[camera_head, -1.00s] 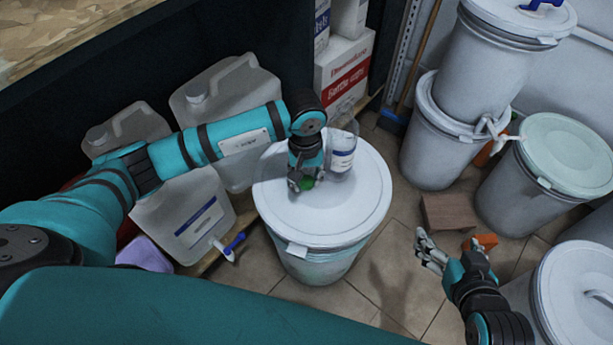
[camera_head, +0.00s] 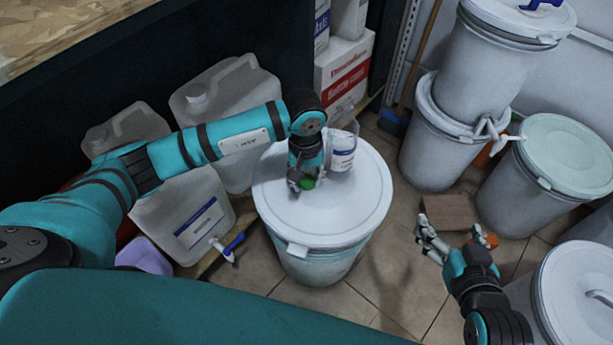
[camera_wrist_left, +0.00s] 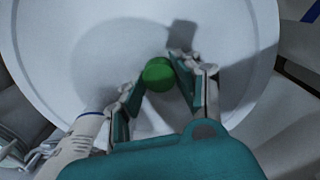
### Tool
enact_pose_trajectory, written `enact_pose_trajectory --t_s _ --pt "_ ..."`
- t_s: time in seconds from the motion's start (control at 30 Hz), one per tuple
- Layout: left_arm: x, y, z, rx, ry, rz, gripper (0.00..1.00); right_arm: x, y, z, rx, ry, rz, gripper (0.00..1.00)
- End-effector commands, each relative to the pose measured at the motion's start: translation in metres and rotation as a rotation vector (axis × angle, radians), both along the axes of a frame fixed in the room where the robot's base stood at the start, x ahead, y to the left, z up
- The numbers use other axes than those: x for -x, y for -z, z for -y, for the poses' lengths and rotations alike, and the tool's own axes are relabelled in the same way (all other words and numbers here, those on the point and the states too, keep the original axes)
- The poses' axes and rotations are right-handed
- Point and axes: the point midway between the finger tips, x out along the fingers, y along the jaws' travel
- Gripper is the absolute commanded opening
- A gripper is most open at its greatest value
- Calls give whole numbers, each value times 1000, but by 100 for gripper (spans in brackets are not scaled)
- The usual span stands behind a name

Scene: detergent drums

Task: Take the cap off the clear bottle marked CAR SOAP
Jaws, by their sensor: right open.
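The clear bottle (camera_head: 342,154) has a white and blue label, too small to read. It stands upright on the white drum's lid (camera_head: 345,205), just right of my left gripper. In the left wrist view the bottle (camera_wrist_left: 80,142) shows at lower left. My left gripper (camera_head: 303,182) points down over the lid. It is shut on a green cap (camera_wrist_left: 158,74), which sits between its fingertips, apart from the bottle. The cap also shows in the head view (camera_head: 308,183). My right gripper (camera_head: 430,240) is open and empty, over the floor right of the drum.
Large clear canisters (camera_head: 188,222) stand left of the drum. White cartons (camera_head: 343,72) are behind it. More white drums stand at the right, two of them stacked (camera_head: 440,130). A brown block (camera_head: 449,212) and an orange item (camera_head: 484,237) are near my right gripper.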

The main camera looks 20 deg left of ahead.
Motion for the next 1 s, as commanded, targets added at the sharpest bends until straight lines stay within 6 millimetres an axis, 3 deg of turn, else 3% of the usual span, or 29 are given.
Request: enact_pose_trajectory --t_s 0.03,0.17,0.87,1.0 --pt "6 13 -1 -5 0 -18 38 0 3 0 0 0 0 85" --pt "6 13 0 -5 1 -18 53 0 3 0 0 0 -2 85" --pt "7 8 -1 -6 3 -21 53 1 2 2 5 2 -14 85" --pt "7 2 0 -6 3 -20 53 15 17 9 35 10 -123 85"
